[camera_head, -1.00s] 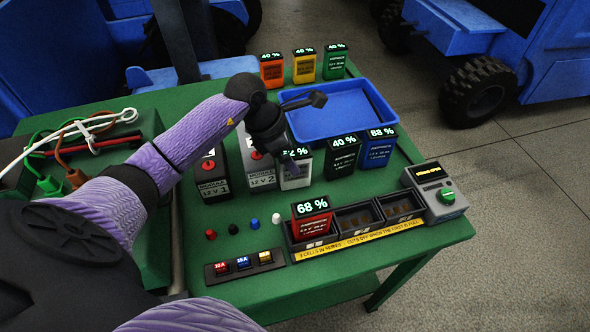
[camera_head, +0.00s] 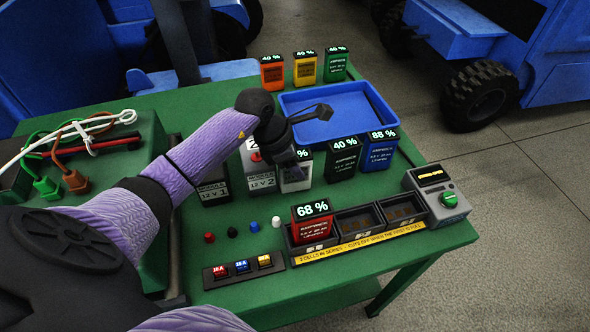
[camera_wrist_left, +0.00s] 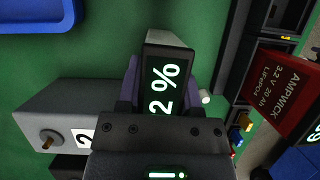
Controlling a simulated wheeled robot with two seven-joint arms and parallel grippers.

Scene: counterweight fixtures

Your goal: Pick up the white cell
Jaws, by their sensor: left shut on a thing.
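The white cell (camera_head: 296,178) stands on the green table between the 12 V module 2 and a black cell. Its dark top display, partly covered, reads a number ending in "2 %". My left gripper (camera_head: 297,158) is over the cell's top and shut on it. In the left wrist view the white cell (camera_wrist_left: 168,38) sits between the two fingers of the left gripper (camera_wrist_left: 160,88). I see no gap under the cell. My right gripper is not in view.
The black cell (camera_head: 342,160) and a blue cell (camera_head: 378,152) stand close on the right. A blue tray (camera_head: 290,103) is behind. In front, a three-slot rack (camera_head: 352,241) holds a red cell (camera_head: 312,222) in its left slot. Module 2 (camera_head: 258,182) is just left.

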